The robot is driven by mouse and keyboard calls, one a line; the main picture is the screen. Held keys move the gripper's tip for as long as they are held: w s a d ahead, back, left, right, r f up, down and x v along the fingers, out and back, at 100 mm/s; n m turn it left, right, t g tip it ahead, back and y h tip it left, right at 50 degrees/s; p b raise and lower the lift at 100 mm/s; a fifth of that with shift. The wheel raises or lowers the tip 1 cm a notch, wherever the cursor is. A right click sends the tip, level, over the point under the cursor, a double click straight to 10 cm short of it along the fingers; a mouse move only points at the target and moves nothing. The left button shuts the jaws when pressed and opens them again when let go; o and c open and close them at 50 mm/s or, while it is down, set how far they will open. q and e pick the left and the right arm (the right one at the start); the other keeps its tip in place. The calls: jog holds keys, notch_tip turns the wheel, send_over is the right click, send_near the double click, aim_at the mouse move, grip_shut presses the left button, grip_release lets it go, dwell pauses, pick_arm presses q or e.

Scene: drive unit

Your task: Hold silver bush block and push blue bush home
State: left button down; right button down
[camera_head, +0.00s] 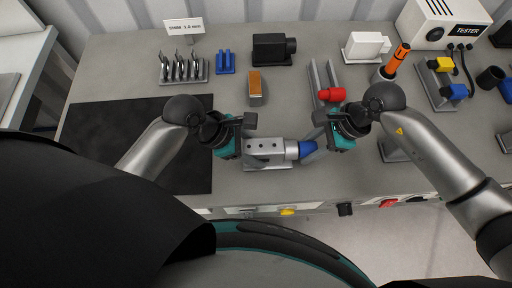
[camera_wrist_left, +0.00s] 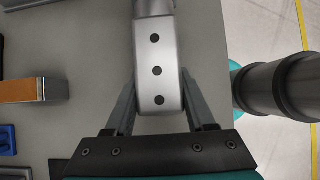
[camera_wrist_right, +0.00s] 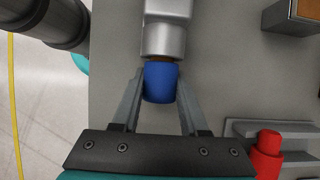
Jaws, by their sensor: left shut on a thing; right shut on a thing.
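The silver bush block (camera_head: 265,147) lies near the front edge of the table, and it also shows in the left wrist view (camera_wrist_left: 156,60) with several dark holes along its top. My left gripper (camera_head: 240,143) is shut on the block's left end, its fingers on both sides (camera_wrist_left: 158,112). The blue bush (camera_head: 307,149) sits at the block's right end, in line with it. In the right wrist view the blue bush (camera_wrist_right: 160,82) meets the silver end with a thin brownish ring between. My right gripper (camera_wrist_right: 160,105) is shut on the blue bush. How deep the bush sits is hidden.
A black mat (camera_head: 90,150) covers the table's left. Behind the block stand an orange-topped block (camera_head: 255,87), a rail with a red part (camera_head: 332,95), a shim rack (camera_head: 183,70) and a black device (camera_head: 272,50). A tester (camera_head: 445,25) stands back right. The table's front edge is close.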

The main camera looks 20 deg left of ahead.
jog(key=shift+c, duration=1.8)
grip_release()
jog(key=v, duration=1.2)
pick_arm(q)
jog(key=shift+c, duration=0.8)
grip_release()
jog(key=v, duration=1.2)
